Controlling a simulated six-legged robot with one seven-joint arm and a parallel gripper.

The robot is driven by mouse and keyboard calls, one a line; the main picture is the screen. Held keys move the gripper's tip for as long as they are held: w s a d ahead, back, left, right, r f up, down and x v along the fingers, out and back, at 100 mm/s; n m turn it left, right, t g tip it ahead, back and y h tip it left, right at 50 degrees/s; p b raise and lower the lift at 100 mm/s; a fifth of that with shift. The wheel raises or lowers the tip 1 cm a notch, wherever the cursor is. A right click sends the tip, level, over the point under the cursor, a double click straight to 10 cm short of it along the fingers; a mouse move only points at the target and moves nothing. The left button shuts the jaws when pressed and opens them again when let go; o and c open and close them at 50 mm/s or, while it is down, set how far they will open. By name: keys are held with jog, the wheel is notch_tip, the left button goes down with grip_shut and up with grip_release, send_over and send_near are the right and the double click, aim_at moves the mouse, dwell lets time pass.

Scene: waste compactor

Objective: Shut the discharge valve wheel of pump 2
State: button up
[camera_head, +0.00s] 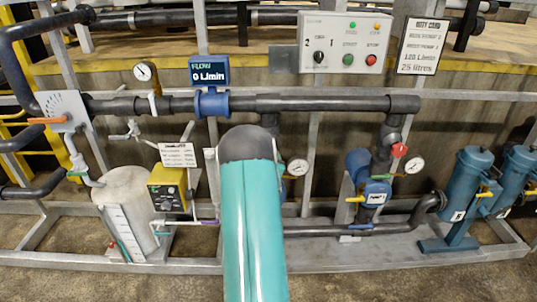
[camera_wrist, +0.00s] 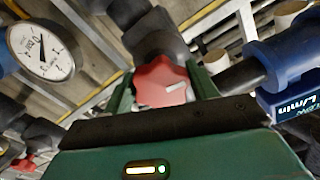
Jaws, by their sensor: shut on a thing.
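In the wrist view a red valve wheel (camera_wrist: 160,78) with a pale mark sits on a dark pipe fitting. My gripper (camera_wrist: 162,88) has its green fingers on either side of the wheel and is shut on it. In the head view my teal arm hides this wheel, my gripper and most of the pump behind it. A second red wheel (camera_head: 399,150) shows in the open, above the blue pump labelled pump 1 (camera_head: 376,194). I cannot read a pump label by the gripped wheel.
A pressure gauge (camera_wrist: 42,50) is close left of my gripper, and the blue flow meter (camera_wrist: 284,55) is at right. The head view shows a control box (camera_head: 341,42), a white tank (camera_head: 128,205), a yellow dosing unit (camera_head: 168,188) and blue filters (camera_head: 467,185). Pipes crowd the rack.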

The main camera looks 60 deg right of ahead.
jog(key=m, duration=0.4)
jog(key=shift+r+m, duration=0.1)
jog(key=shift+m, duration=0.2)
jog(key=m, duration=0.3)
jog(key=shift+w+m, duration=0.1)
jog(key=shift+m, duration=0.2)
jog(key=m, duration=0.4)
jog(key=shift+r+m, duration=0.15)
jog(key=shift+m, duration=1.95)
jog(key=o, duration=1)
jog(key=shift+a, duration=0.1)
